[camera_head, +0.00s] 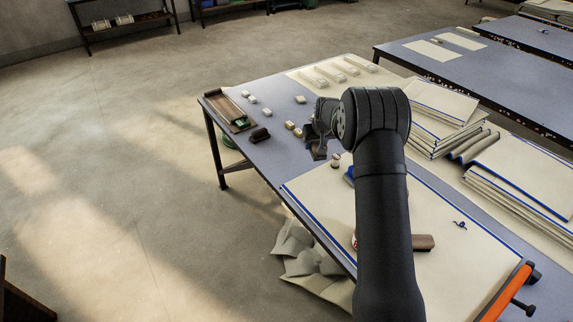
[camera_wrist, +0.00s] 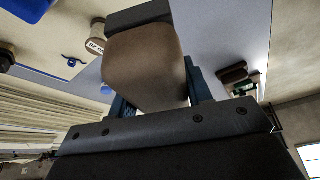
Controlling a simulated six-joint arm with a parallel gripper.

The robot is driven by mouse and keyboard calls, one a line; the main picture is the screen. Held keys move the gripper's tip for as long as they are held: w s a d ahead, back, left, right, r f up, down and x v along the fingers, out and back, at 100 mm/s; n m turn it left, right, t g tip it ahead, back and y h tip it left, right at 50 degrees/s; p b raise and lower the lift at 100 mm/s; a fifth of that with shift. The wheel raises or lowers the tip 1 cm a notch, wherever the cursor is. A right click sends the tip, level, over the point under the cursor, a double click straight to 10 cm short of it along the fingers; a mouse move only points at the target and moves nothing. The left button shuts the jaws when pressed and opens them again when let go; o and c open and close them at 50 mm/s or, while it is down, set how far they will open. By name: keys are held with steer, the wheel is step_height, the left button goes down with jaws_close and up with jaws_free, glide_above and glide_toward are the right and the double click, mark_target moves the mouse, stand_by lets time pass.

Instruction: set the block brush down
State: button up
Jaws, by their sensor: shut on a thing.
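My gripper (camera_wrist: 155,90) is shut on the block brush (camera_wrist: 146,65) in the wrist view. The brush is a brown block with a dark strip along its far end, and it sits between the two blue-grey fingers. In the head view my gripper (camera_head: 317,145) is over the far part of the blue-grey table (camera_head: 285,158), left of my dark arm. The brush is small and dark there, partly hidden by the gripper. I cannot tell whether it touches the table.
A brown tray (camera_head: 228,110) lies at the table's far left corner, with a dark block (camera_head: 260,135) beside it. Several small pale blocks stand nearby. A blue-edged cloth (camera_head: 325,205) covers the near part. Stacked cloths (camera_head: 525,170) lie at right. Bare table shows around the gripper.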

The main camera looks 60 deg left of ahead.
glide_above(285, 162)
steer(key=d, duration=0.1)
steer(key=f, duration=0.7)
steer(key=shift+s+d, duration=0.15)
steer(key=shift+s, duration=0.05)
steer(key=shift+f, duration=1.95)
steer(key=shift+f, duration=0.1)
steer(key=o, duration=0.6)
steer(key=shift+f, duration=0.1)
steer(key=o, duration=0.4)
steer(key=shift+o, duration=0.2)
steer(key=shift+r, duration=0.35)
steer(key=v, duration=1.1)
steer(key=shift+d+r, duration=0.2)
steer(key=shift+r, duration=0.15)
